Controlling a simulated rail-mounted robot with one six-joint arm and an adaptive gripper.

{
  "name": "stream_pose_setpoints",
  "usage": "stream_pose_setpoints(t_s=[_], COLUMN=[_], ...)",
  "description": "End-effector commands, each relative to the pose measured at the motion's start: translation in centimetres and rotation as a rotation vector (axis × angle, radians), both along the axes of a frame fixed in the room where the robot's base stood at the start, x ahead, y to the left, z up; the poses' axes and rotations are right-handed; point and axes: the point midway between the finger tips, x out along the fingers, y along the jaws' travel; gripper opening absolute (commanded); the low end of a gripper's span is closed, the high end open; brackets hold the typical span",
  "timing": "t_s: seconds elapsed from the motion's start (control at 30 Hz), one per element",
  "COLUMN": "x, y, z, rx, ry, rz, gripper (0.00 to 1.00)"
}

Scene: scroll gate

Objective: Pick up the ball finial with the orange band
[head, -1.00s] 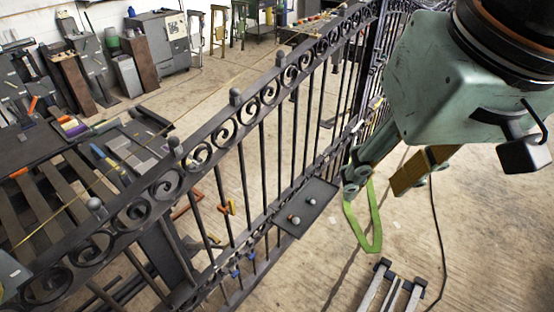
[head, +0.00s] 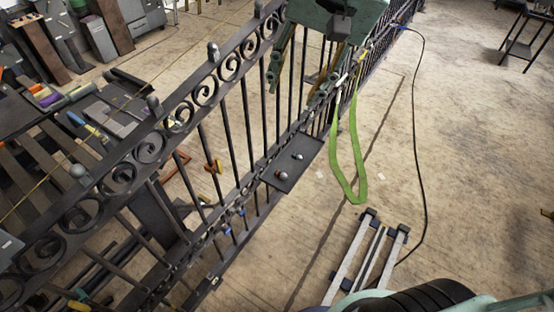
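Two small ball finials, a nearer one (head: 279,174) and a farther one (head: 298,156), sit apart on a dark tray (head: 308,165) fixed at the gate's lower rail. They are too small for me to tell which carries an orange band. My gripper (head: 301,88) is at the top centre, close to the gate bars and beyond the tray in the picture. Its two fingers point down and are spread apart, with nothing seen between them. Its upper part is cut off by the frame.
The scroll gate (head: 181,115) runs diagonally, with grey balls along its top rail. A green strap (head: 361,165) hangs beside the tray, and a black cable (head: 416,130) lies farther right. A metal stand (head: 368,250) is in front. The right floor is mostly clear.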

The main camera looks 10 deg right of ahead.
Motion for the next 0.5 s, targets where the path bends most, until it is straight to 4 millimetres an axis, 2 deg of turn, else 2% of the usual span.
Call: stream_pose_setpoints(t_s=[0.5], x=[9.1], y=[1.3], z=[-4.9], rx=[0.104], ry=[0.045], rz=[-0.206], gripper=[0.38])
